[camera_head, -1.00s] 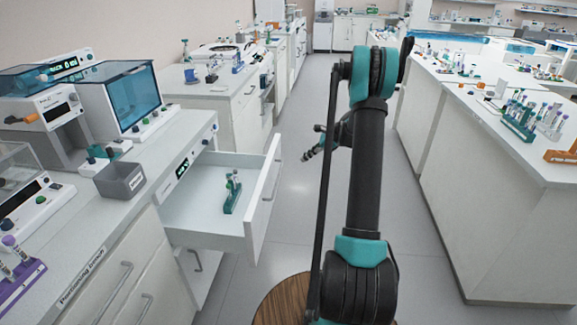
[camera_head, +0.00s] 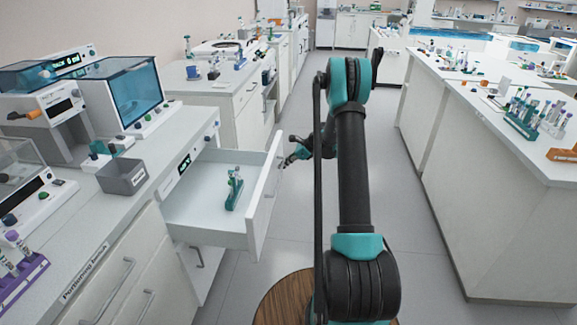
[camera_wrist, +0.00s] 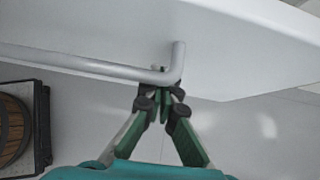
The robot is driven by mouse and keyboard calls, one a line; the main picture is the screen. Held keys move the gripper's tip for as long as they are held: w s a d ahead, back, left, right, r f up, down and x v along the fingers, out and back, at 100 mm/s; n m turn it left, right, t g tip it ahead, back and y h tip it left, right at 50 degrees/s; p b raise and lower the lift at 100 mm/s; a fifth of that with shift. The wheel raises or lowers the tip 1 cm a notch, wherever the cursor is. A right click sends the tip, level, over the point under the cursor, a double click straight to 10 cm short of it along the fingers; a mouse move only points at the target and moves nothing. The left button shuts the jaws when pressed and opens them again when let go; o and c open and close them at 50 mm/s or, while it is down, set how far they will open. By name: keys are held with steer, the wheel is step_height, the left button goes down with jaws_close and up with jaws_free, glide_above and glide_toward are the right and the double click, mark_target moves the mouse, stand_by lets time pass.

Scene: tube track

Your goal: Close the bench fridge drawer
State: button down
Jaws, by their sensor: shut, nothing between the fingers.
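The bench fridge drawer (camera_head: 205,231) is pulled out from the left bench, its white front (camera_head: 262,205) facing the aisle. A green tube rack (camera_head: 233,190) with a few tubes stands inside it. My gripper (camera_head: 284,163) is shut and empty at the outer side of the drawer front, near the far end of its handle (camera_head: 271,178). In the wrist view my gripper (camera_wrist: 163,92) is close by the bent end of the grey handle bar (camera_wrist: 95,66), below the white drawer front (camera_wrist: 230,45). I cannot tell whether the fingertips touch the handle or front.
The left bench (camera_head: 165,150) carries a grey bin (camera_head: 122,177) and a blue-lidded device (camera_head: 125,95). A long white bench (camera_head: 480,140) with tube racks stands on the right.

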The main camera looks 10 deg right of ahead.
steer(key=shift+a, duration=0.1)
stand_by(0.3)
steer(key=w+a, duration=0.3)
steer(key=a, duration=0.7)
steer(key=w+a, duration=0.3)
steer(key=a, duration=0.7)
steer(key=w+a, duration=0.4)
steer(key=a, duration=0.6)
steer(key=shift+a, duration=0.3)
steer(key=shift+a+r, duration=0.15)
